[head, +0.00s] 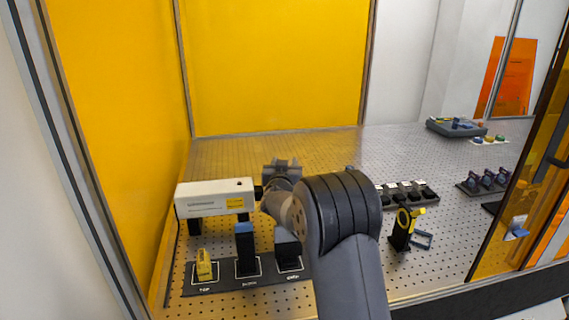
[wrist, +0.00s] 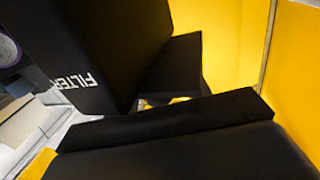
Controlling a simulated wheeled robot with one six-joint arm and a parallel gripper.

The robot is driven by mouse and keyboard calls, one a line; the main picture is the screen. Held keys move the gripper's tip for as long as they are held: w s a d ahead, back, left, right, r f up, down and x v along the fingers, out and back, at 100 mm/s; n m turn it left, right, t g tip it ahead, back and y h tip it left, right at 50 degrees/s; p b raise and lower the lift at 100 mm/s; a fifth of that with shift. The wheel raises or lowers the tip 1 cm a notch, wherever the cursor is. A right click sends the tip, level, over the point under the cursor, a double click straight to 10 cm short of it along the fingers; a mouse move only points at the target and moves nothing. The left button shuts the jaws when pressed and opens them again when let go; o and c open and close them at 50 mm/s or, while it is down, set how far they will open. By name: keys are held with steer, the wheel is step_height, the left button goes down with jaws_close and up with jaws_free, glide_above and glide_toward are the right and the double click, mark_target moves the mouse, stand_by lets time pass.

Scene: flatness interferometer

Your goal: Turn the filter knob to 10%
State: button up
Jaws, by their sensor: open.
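A black housing with white "FILTER" lettering (wrist: 88,70) fills the upper left of the wrist view, tilted in the picture. A round grey part (wrist: 8,48) shows at its left, cut by the picture edge; I cannot tell whether it is the filter knob. No dial marks or 10% label can be read. In the head view my gripper (head: 282,168) is beside the right end of the white laser box, and my arm hides much of what lies around it. The jaws are open. A large dark shape across the bottom of the wrist view is close to the housing.
The white box (head: 214,198) stands left of my gripper. Labelled stations (head: 222,282) with a yellow block (head: 204,265) lie in front of it. A black-and-yellow mount (head: 403,228) stands right of my arm. Yellow panels (head: 270,65) enclose the perforated table (head: 310,145).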

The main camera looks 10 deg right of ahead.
steer(key=shift+c, duration=0.5)
jaws_close()
steer(key=shift+r+m+h+p, duration=0.3)
steer(key=shift+p, duration=0.6)
steer(key=m+g+h+p, duration=0.1)
steer(key=h+p, duration=0.1)
steer(key=p, duration=0.1)
steer(key=shift+m, duration=0.3)
steer(key=shift+d+m+g+h+p, duration=0.15)
steer(key=shift+m+g+h+p, duration=0.45)
steer(key=shift+h+p, duration=0.6)
steer(key=shift+s+d+f+m+g+h, duration=0.15)
steer(key=shift+f+m+g+h, duration=0.05)
steer(key=shift+m+g+h, duration=0.4)
steer(key=shift+o, duration=0.5)
jaws_free()
steer(key=shift+f, duration=0.1)
